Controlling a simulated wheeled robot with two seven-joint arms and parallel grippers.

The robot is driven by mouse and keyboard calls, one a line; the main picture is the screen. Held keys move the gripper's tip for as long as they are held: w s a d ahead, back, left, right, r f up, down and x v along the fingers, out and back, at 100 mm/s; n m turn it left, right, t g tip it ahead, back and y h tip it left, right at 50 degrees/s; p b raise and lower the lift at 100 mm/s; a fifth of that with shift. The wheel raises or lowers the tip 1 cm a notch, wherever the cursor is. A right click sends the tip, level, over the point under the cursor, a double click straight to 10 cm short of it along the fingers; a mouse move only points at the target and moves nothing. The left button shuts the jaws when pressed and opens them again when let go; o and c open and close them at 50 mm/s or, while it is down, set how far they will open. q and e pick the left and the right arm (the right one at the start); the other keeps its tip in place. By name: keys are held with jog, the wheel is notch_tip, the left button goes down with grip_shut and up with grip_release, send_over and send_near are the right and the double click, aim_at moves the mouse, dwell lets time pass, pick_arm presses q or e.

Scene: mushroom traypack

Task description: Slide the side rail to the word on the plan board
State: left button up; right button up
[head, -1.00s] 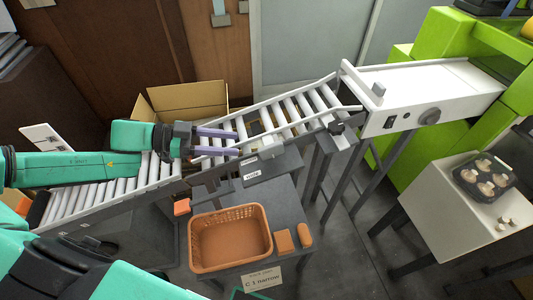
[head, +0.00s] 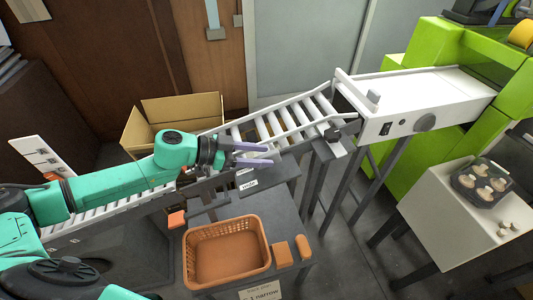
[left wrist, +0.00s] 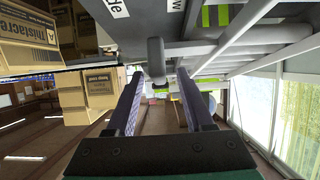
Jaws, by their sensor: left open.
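The plan board (head: 260,293) hangs at the front of the grey table, partly cut off by the bottom edge; the word "narrow" is readable on it. The white side rail (head: 302,131) runs along the near side of the roller conveyor. My left gripper (head: 268,155) is open over the conveyor's near edge, its purple fingers pointing right. In the left wrist view, a grey rounded knob (left wrist: 156,62) stands just beyond and between the open fingertips (left wrist: 160,76), apparently untouched. A label reading "wide" (head: 248,184) is below the gripper. My right gripper is out of view.
An orange basket (head: 228,225) stands on the grey table with orange blocks (head: 282,253) beside it. An open cardboard box (head: 183,110) is behind the conveyor. A white belt unit (head: 425,90) adjoins its right end. A mushroom tray (head: 482,184) rests on a white stand.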

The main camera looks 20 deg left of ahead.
pick_arm(q)
jog(key=shift+x, duration=1)
jog(key=shift+c, duration=0.3)
grip_shut()
